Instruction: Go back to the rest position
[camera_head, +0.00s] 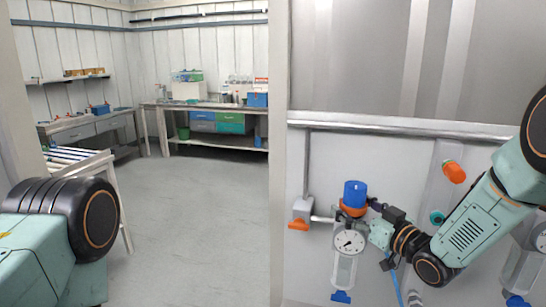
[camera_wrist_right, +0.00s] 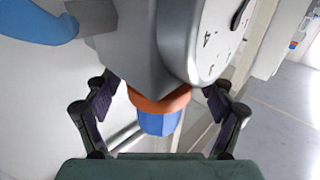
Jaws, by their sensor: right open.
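In the head view my right gripper (camera_head: 375,207) reaches in from the right, close to a wall-mounted membrane vessel with a blue cap (camera_head: 355,193), an orange ring (camera_head: 351,211) and a round dial gauge (camera_head: 349,241). In the right wrist view my right gripper (camera_wrist_right: 160,92) is open, one finger on each side of the orange ring (camera_wrist_right: 158,103) and blue cap (camera_wrist_right: 158,122); gaps show between fingers and ring. The gauge (camera_wrist_right: 212,45) fills the upper part there. My left gripper is out of view; only part of my left arm shows at lower left.
An orange-handled valve (camera_head: 299,223) sits left of the vessel, and another orange part (camera_head: 454,172) is above my right arm. A second vessel (camera_head: 519,275) stands at right, partly behind my arm. A workbench (camera_head: 213,106) is far back; the floor (camera_head: 200,210) between is clear.

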